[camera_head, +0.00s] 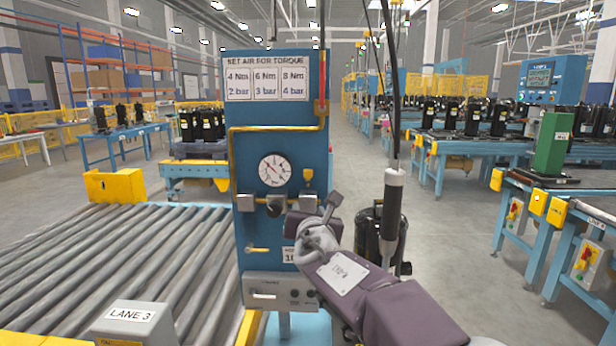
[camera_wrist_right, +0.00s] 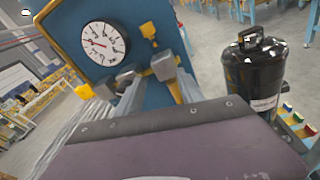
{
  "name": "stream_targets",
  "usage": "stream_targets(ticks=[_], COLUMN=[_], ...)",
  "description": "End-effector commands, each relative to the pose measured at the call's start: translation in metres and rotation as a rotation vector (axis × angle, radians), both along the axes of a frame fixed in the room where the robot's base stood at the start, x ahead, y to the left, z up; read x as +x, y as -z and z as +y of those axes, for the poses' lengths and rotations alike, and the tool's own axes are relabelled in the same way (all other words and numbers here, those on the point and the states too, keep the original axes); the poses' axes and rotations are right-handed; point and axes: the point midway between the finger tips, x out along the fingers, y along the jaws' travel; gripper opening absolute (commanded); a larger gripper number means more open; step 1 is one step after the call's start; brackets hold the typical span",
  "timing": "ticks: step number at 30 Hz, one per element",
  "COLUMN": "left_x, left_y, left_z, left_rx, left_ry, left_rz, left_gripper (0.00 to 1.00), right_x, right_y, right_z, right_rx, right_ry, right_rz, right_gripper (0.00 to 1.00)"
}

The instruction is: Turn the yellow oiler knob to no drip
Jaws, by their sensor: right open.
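The yellow oiler knob (camera_head: 308,175) sits on the blue panel (camera_head: 262,140), right of the round pressure gauge (camera_head: 274,169) and above a grey fitting. In the right wrist view the knob (camera_wrist_right: 149,32) shows right of the gauge (camera_wrist_right: 103,43), and nothing touches it there. My right gripper (camera_head: 324,213) is open, in front of the panel's right edge, below and slightly right of the knob. The knob's marks are too small to read. My left gripper is not in view.
Yellow pipe (camera_head: 232,180) and several grey fittings line the panel. A roller conveyor (camera_head: 110,265) lies to the left. A black compressor (camera_wrist_right: 254,78) stands right of the panel. A tool (camera_head: 392,205) hangs on cables beside my right arm.

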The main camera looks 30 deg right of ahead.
Motion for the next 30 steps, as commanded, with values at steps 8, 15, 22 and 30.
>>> stream_targets(ticks=[8,15,22,30], left_x=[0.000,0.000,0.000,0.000], left_y=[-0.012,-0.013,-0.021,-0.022], left_z=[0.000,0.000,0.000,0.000], left_rx=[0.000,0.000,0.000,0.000], left_ry=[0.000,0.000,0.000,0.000], left_rz=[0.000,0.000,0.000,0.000], left_gripper=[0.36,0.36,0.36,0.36], right_x=[-0.003,0.032,0.069,0.080], right_y=[-0.061,-0.060,-0.061,-0.059], right_z=[-0.008,-0.024,-0.041,-0.045], right_rx=[-0.222,-0.217,-0.214,-0.214], right_ry=[-0.016,-0.014,-0.015,-0.016], right_rz=[-0.028,-0.026,-0.027,-0.027], right_gripper=[0.45,0.45,0.45,0.45])
